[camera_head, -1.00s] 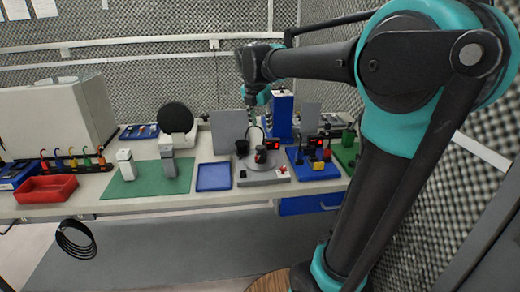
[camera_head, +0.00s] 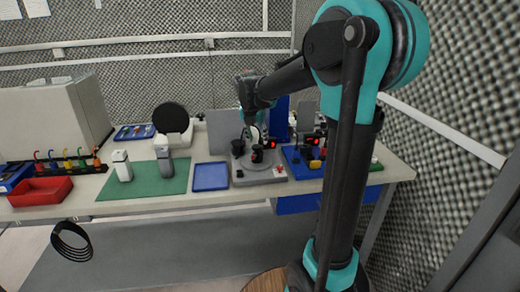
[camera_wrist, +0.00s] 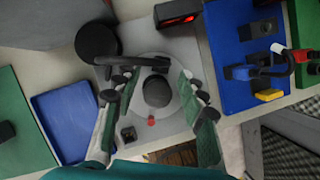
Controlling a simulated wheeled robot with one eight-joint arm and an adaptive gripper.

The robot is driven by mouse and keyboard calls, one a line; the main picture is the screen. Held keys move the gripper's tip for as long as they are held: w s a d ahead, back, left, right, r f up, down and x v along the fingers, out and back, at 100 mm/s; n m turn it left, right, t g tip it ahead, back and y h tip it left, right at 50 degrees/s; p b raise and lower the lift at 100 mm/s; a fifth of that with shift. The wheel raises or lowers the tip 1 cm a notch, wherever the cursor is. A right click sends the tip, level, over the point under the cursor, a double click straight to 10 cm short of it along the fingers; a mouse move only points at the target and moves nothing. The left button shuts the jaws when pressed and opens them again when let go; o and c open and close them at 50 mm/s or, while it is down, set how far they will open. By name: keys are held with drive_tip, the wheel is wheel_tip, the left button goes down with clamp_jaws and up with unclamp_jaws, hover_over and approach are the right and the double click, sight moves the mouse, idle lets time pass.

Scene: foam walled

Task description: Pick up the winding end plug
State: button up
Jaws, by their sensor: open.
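A dark, rounded piece (camera_wrist: 157,92) stands on the grey plate of a winding station, between my fingers in the wrist view; it looks like the winding end plug, though its shape is unclear from above. In the head view a small dark piece (camera_head: 257,156) stands on the same grey station (camera_head: 262,174). My gripper (camera_wrist: 156,84) is open, with one green-padded finger on each side of the dark piece and visible gaps between. In the head view my gripper (camera_head: 250,122) hangs above the station. Whether the fingers reach down to the piece's height cannot be told.
A black cylinder (camera_wrist: 97,41) and a red-lit display (camera_wrist: 178,18) stand close to my fingers. A blue tray (camera_head: 210,177) lies left of the station. A blue board (camera_wrist: 236,70) with colored parts lies right. A green mat (camera_head: 147,182) and red bin (camera_head: 40,191) are farther left.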

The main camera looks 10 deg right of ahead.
sight(260, 142)
drive_tip(key=shift+x, duration=2.7)
drive_tip(key=shift+d, duration=0.2)
drive_tip(key=shift+c, duration=0.2)
drive_tip(key=shift+r, duration=0.1)
clamp_jaws()
